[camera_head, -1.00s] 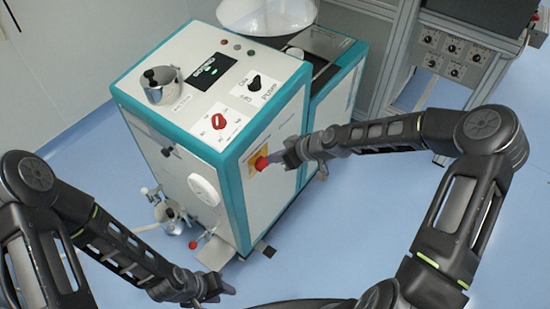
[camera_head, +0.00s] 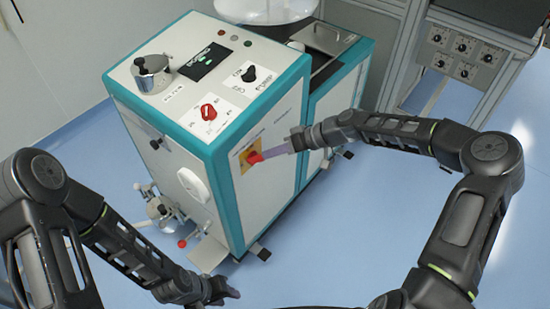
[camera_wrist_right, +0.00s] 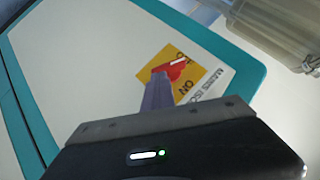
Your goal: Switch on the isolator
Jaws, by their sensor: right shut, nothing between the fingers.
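The isolator is a red knob (camera_head: 255,158) on a yellow plate (camera_head: 242,165) on the side of the white and teal machine (camera_head: 225,190). In the right wrist view the red knob (camera_wrist_right: 178,68) sits on the yellow plate (camera_wrist_right: 152,54), with "ON" printed beside it. My right gripper (camera_head: 268,153) is shut and empty, its purple fingertips at the knob; I cannot tell whether they touch it. The fingers (camera_wrist_right: 158,80) hide part of the knob and plate. My left gripper (camera_head: 231,291) hangs low at the bottom of the head view, away from the machine; its jaws are unclear.
The machine's top carries a red switch (camera_head: 208,112), a black knob (camera_head: 249,75), a lit display (camera_head: 206,61) and a metal pot (camera_head: 151,75). A grey cabinet with dials (camera_head: 466,52) stands behind at right. The blue floor (camera_head: 370,215) between my arms is clear.

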